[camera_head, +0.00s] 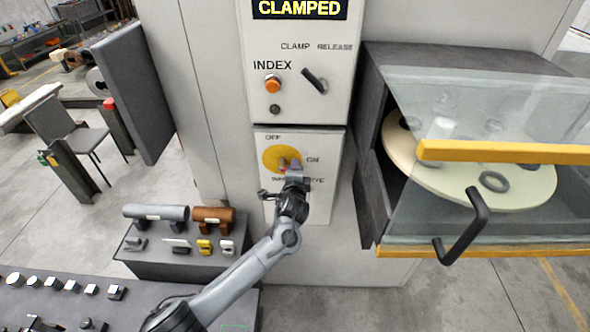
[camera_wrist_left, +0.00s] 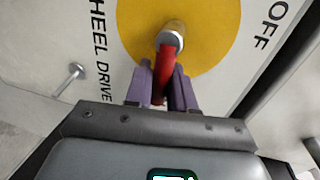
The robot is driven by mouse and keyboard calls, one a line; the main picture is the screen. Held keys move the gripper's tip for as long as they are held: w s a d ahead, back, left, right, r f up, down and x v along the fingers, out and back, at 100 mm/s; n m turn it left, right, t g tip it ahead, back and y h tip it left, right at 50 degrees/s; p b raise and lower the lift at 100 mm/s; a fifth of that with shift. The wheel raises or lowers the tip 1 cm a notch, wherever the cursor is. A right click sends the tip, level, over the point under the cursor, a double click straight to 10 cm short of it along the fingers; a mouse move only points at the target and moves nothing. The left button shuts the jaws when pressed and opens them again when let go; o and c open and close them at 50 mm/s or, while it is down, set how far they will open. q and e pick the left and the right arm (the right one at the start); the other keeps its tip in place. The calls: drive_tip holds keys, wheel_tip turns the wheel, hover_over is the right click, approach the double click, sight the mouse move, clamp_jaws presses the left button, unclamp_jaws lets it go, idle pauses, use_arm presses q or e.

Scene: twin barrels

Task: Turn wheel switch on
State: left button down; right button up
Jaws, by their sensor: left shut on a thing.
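In the left wrist view the yellow disc (camera_wrist_left: 200,30) fills the top, and the red handle (camera_wrist_left: 166,65) runs down from a metal hub between my fingers. My left gripper (camera_head: 290,170) is shut on the red handle; its purple fingers (camera_wrist_left: 166,88) stand on either side of it. My right gripper is not in view.
Above is a panel with an orange INDEX button (camera_head: 272,84), a black clamp lever (camera_head: 314,81) and a lit CLAMPED sign (camera_head: 299,9). At right a glass guard with a yellow bar and black handle (camera_head: 465,225) covers a round table (camera_head: 400,150). A dark workbench (camera_head: 130,298) stands lower left.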

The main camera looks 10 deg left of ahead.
use_arm(q)
drive_tip(key=c, duration=1.1)
unclamp_jaws()
drive_tip(key=b+v, duration=0.1)
drive_tip(key=v, duration=0.9)
drive_tip(key=shift+s, duration=0.4)
drive_tip(key=shift+d, duration=0.1)
